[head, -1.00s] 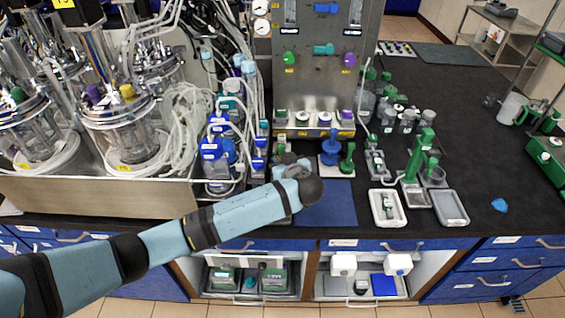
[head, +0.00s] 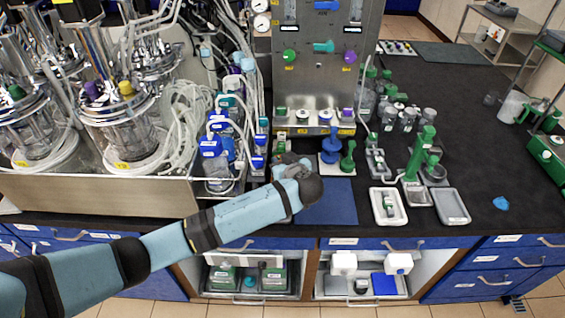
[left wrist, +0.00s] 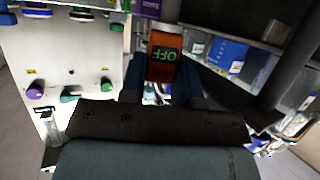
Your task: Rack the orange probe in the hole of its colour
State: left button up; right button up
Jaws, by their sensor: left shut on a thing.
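My left gripper (left wrist: 161,82) is shut on the orange probe (left wrist: 163,57) in the left wrist view. The probe has an orange body with a dark display reading green "OFF", and a grey part above it in the picture. In the head view my left gripper (head: 287,160) is by the right end of the steel bioreactor tray, mostly hidden by my own wrist. The probe cannot be made out there. I cannot pick out an orange-marked rack hole in either view. My right gripper is in neither view.
The glass bioreactors and looped tubing stand in the steel tray (head: 95,194) at left. Blue-capped bottles (head: 217,160) crowd beside my gripper. A steel panel (head: 322,75) rises behind. A blue mat (head: 328,203) lies clear in front; green tools and trays (head: 452,207) are at right.

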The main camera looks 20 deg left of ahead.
pick_arm(q)
jog(key=shift+f, duration=0.25)
dwell(0.4)
jog(key=shift+f+b, duration=0.6)
jog(key=shift+b, duration=0.05)
jog(key=shift+f, duration=0.15)
dwell(0.3)
jog(key=shift+f+b, duration=0.65)
jog(key=shift+f, duration=0.15)
jog(key=shift+f+b, duration=0.45)
jog(key=shift+b, duration=0.15)
jog(key=shift+f, duration=0.3)
dwell(0.6)
jog(key=o, duration=1)
